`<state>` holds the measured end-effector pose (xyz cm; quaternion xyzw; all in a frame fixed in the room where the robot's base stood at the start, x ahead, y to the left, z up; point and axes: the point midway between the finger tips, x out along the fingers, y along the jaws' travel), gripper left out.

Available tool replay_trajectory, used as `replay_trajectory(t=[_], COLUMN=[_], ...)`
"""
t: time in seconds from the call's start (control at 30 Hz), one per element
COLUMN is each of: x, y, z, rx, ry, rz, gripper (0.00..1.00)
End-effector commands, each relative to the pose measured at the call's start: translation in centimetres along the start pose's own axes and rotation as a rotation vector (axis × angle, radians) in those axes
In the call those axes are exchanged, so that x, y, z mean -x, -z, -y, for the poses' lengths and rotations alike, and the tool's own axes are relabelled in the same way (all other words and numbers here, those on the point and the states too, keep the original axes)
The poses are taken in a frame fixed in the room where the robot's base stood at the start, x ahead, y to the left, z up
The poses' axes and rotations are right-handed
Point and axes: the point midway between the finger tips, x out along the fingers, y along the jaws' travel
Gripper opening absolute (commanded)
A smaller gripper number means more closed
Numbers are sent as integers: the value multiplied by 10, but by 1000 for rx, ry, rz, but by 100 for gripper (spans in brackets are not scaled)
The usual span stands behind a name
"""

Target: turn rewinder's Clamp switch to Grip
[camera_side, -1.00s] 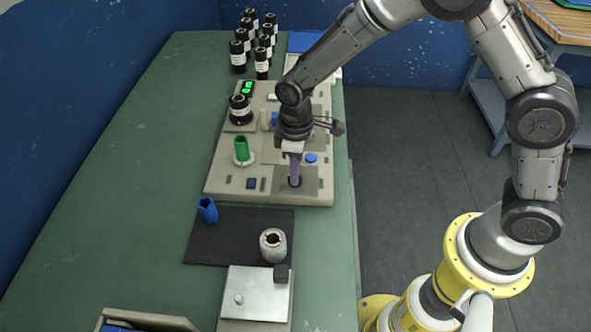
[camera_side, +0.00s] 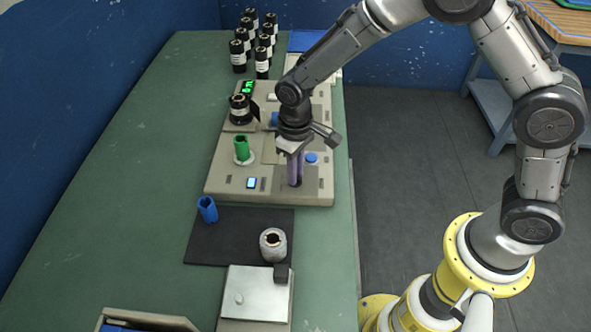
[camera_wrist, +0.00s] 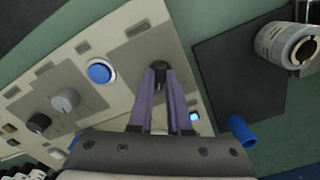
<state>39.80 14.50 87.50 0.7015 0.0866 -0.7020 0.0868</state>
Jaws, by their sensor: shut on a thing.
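The rewinder (camera_side: 220,181) is a beige panel machine on the green bench. My gripper (camera_side: 295,184) points down at its front right corner, with the purple fingers shut on a small black switch knob. In the wrist view the black knob (camera_wrist: 159,68) sits between the fingertips on a darker grey patch of the panel. I take it for the Clamp switch; no label is readable. The fingers hide part of the knob, so its exact pointing is unclear. A small indicator (camera_side: 251,183) on the front of the panel glows light blue; it also shows in the wrist view (camera_wrist: 194,117).
A blue round button (camera_side: 311,158) stands near my fingers. A green core (camera_side: 241,149) and a black roll (camera_side: 240,112) stand on the machine's left side. A blue core (camera_side: 207,209) and a grey roll (camera_side: 272,246) are on the dark mat (camera_side: 213,250) in front.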

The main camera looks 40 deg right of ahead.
Motion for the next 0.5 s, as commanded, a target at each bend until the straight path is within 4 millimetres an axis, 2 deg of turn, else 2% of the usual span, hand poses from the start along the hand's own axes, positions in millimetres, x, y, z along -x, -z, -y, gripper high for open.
replay_trajectory(t=[0.2,0.23,0.37,0.4,0.5], x=[1,1,1,1,0], y=[1,1,1,1,1], z=[0,0,0,0,0], rx=[-1,-1,0,0,0], ry=[1,1,1,1,1], rz=[-5,-4,-4,-3,-2], gripper=[0,20,43,46,46])
